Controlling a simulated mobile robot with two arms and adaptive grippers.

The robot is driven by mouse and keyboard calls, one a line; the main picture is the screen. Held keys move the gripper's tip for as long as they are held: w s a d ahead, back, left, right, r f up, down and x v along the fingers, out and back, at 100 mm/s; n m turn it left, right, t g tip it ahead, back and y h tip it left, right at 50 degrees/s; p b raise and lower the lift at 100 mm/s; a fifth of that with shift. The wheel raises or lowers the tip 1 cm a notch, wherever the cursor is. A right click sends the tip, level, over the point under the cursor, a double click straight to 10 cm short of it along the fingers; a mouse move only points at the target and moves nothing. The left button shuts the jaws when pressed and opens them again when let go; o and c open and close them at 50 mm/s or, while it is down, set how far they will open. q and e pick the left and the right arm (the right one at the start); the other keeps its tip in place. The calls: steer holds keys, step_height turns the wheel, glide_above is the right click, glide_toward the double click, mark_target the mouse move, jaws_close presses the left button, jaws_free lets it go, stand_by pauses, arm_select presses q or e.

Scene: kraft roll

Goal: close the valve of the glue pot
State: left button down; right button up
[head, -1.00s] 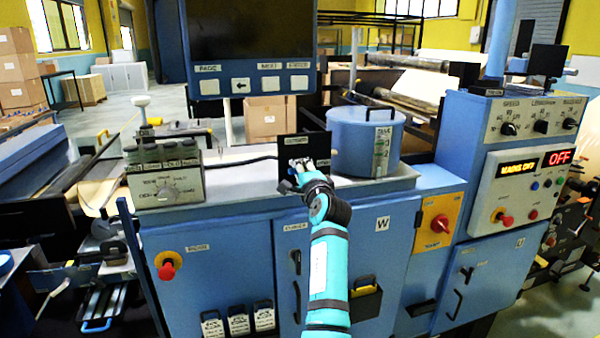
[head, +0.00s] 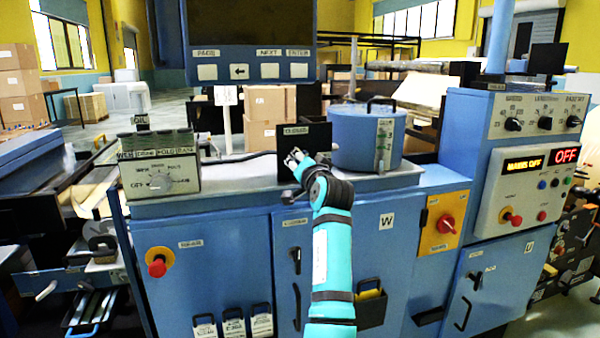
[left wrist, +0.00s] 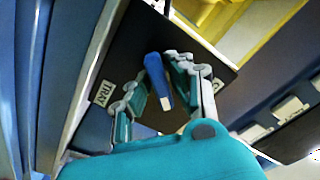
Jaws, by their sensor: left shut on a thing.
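The glue pot (head: 350,140) is a blue drum with a black lid handle and a gauge strip, on the grey top of the blue cabinet. A dark plate (head: 318,136) with a label reading like CLOSED stands left of it. My left gripper (head: 294,158) is in front of this plate. In the left wrist view, the blue valve lever (left wrist: 155,75) lies between the fingers of my left gripper (left wrist: 158,92), which is shut on it. A TRAY label (left wrist: 104,92) shows on the dark plate there. The lever is hidden in the head view. My right gripper is out of view.
A control box with a dial (head: 160,180) stands left on the cabinet top. A screen panel (head: 250,40) hangs above. A control console (head: 525,150) with a lit OFF display stands right. Red knobs (head: 157,267) and door handles stick out in front.

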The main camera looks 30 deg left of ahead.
arm_select(q)
steer(key=n+b, duration=0.2)
steer(key=n, duration=0.2)
steer(key=shift+n+b, duration=0.3)
steer(key=shift+b, duration=0.1)
steer(key=shift+n+b, duration=0.8)
steer(key=shift+n, duration=0.7)
steer(key=c, duration=1.3)
jaws_free()
steer(key=shift+a, duration=0.1)
steer(key=shift+r, duration=0.25)
step_height(320, 180, up, 10)
steer(key=shift+f, duration=0.25)
